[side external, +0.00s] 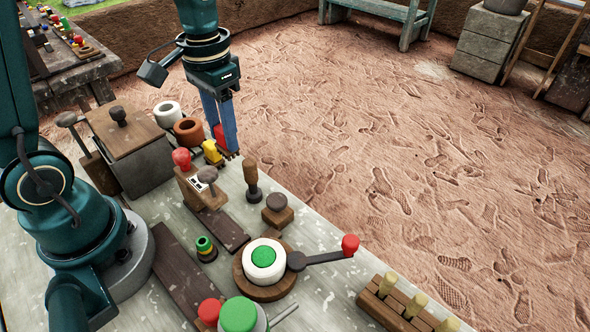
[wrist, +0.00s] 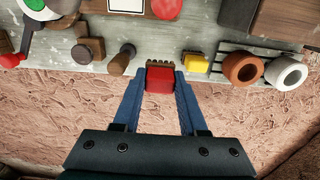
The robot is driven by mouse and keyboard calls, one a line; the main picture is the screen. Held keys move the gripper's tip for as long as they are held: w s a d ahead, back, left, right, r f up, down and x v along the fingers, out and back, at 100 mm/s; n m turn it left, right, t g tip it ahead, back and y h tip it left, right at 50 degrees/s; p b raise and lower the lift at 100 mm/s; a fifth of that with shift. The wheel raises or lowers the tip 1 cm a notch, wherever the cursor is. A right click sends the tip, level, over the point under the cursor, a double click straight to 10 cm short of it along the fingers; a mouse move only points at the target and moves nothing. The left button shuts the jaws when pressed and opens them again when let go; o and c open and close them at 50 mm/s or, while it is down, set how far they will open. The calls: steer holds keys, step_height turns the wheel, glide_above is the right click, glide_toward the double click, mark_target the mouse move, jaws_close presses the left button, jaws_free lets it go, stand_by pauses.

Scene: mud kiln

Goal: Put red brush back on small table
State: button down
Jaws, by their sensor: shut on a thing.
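My gripper (side external: 228,146) points down at the far edge of the pale worktop (side external: 325,262). Its blue fingers are shut on the red brush (wrist: 160,80), which has brown bristles at its far end in the wrist view. In the side view only a bit of the red brush (side external: 219,134) shows beside the fingers; whether it touches the worktop I cannot tell. A small dark wooden table (side external: 70,82) with several coloured pieces stands at the upper left of the side view; I cannot tell if it is the task's small table.
A yellow block (side external: 212,151) sits close to the fingers. A terracotta pot (side external: 187,131) and a white pot (side external: 168,114) stand behind it. A wooden peg (side external: 251,180) and a red-knobbed lever (side external: 350,244) stand nearer. Open dirt floor (side external: 400,130) lies beyond the edge.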

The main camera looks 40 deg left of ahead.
steer(key=shift+f, duration=3.4)
steer(key=shift+f, duration=0.1)
steer(key=shift+c, duration=2.2)
jaws_free()
